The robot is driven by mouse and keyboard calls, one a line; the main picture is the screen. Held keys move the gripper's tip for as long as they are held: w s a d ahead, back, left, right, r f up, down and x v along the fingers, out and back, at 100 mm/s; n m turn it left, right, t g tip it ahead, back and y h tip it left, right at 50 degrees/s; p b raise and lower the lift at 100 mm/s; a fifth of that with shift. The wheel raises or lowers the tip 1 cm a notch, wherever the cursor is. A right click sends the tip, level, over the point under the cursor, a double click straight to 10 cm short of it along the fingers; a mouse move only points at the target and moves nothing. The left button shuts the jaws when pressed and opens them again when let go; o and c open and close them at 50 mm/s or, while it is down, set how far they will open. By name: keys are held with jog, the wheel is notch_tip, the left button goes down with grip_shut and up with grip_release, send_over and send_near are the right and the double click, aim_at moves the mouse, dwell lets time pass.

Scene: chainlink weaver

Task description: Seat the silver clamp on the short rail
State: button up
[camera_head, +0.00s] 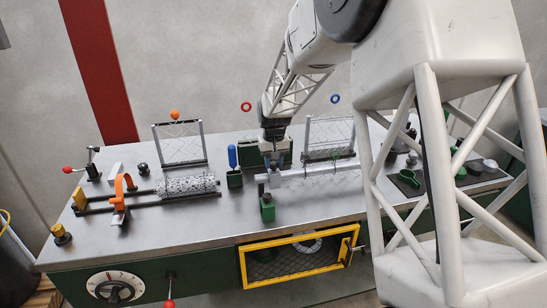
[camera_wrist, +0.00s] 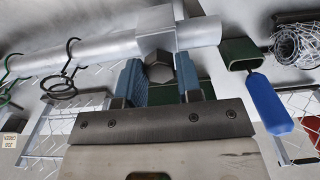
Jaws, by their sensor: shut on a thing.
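The silver clamp (camera_wrist: 157,22) is a blocky metal piece with a hexagonal knob facing the wrist camera. My gripper (camera_wrist: 160,75) has its blue-padded fingers on both sides of the knob. In the head view my gripper (camera_head: 276,158) points down at the left end of a silver tube (camera_head: 318,183). The tube also shows in the wrist view (camera_wrist: 95,50), running to both sides of the clamp. The clamp appears to be on or against it; I cannot tell whether it is fully seated. Two dark rails (camera_head: 150,201) lie to the left; no label shows which rail is the short one.
A blue-handled tool (camera_head: 232,156) stands in a green holder (camera_head: 234,180) just left of my gripper. A green block (camera_head: 267,208) is in front. A mesh roll (camera_head: 187,185) and orange clamp (camera_head: 123,188) lie left. Mesh frames (camera_head: 180,147) stand behind; hooks (camera_wrist: 72,62) hang near the tube.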

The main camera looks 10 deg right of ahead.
jog(key=shift+f, duration=0.2)
jog(key=o, duration=0.9)
jog(key=shift+r, duration=3.9)
